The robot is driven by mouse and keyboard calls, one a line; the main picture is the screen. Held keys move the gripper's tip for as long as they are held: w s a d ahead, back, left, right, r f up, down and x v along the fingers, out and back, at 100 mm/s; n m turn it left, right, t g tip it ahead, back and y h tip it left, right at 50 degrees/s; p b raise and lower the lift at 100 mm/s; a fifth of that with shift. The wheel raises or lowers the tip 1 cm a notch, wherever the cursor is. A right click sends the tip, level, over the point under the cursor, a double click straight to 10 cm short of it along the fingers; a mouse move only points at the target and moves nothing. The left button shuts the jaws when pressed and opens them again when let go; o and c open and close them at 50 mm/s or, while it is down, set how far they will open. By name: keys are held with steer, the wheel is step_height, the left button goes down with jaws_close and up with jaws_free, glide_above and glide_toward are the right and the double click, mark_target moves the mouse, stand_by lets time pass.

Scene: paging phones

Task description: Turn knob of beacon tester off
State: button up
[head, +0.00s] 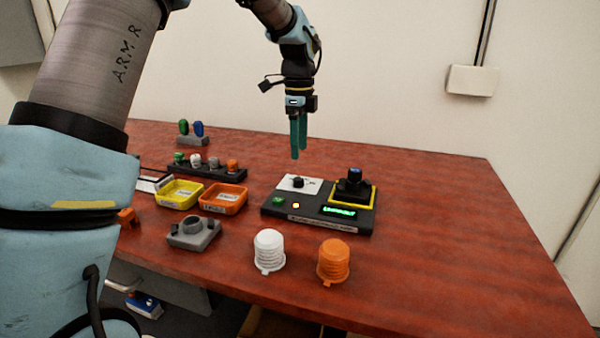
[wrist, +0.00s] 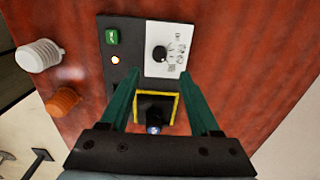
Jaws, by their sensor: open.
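The beacon tester (head: 272,209) is a dark panel on the red table. It has a white plate with a black knob (head: 298,182), a green button (head: 278,200), a lit light (head: 296,205) and a green display (head: 339,211). A yellow-edged socket holding a dark part with a blue top (head: 355,172) is at its right. In the wrist view the knob (wrist: 159,54) sits on the white plate with small printed marks. My gripper (head: 299,153) is open and empty, pointing down above the tester; in the wrist view its two green fingers (wrist: 162,90) are spread, with the knob beyond them.
A white cap (head: 269,250) and an orange cap (head: 333,261) stand in front of the tester. Yellow (head: 180,193) and orange (head: 223,198) trays, a grey holder (head: 193,233) and a rack of coloured parts (head: 206,168) are to its left. The table's right side is clear.

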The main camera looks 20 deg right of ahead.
mark_target(299, 178)
step_height(299, 178, down, 9)
steer(key=shift+r+p, duration=0.2)
steer(key=shift+p, duration=0.35)
steer(key=shift+c, duration=0.3)
jaws_close()
